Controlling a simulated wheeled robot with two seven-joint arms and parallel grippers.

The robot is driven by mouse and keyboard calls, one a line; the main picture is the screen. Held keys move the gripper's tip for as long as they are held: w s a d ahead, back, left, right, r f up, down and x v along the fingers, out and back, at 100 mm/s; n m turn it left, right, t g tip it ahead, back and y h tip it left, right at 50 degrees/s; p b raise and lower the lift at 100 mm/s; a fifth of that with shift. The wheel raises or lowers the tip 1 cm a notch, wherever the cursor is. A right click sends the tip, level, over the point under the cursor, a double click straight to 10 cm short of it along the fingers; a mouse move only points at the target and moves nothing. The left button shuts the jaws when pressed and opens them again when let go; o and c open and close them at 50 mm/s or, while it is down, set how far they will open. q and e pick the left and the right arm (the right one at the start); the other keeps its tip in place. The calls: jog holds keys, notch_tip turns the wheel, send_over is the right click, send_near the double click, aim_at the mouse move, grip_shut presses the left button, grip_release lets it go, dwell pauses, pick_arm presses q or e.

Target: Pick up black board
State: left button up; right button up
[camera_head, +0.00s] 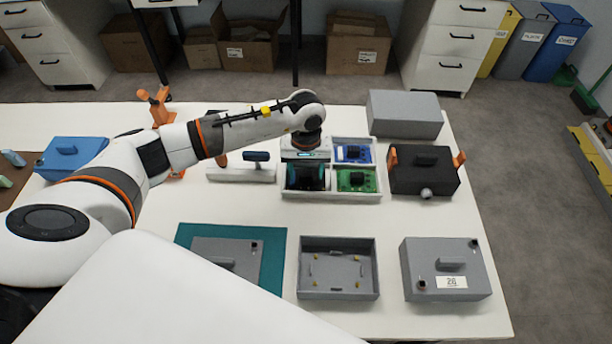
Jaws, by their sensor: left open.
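My left arm reaches in from the left, and my left gripper (307,182) points down over the front left compartment of a white divided tray (330,199). Its fingers are spread apart. Something dark shows in that compartment between and below the fingers; it may be the black board, but I cannot tell it apart from the gripper. The back left compartment is hidden by my wrist. A blue board (353,153) lies in the back right compartment and a green board (357,179) in the front right one. My right gripper is out of view.
A black box with orange clamps (425,176) stands right of the tray, a grey box (404,115) behind it. In front are an open grey case (339,286), a closed grey case (445,268) and a teal mat (272,245). A white fixture (240,174) stands left of the tray.

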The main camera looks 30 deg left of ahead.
aim_at(306, 173)
pick_arm(q)
jog(key=c, duration=1.1)
notch_tip(306, 173, up, 10)
jog(key=shift+b, duration=0.9)
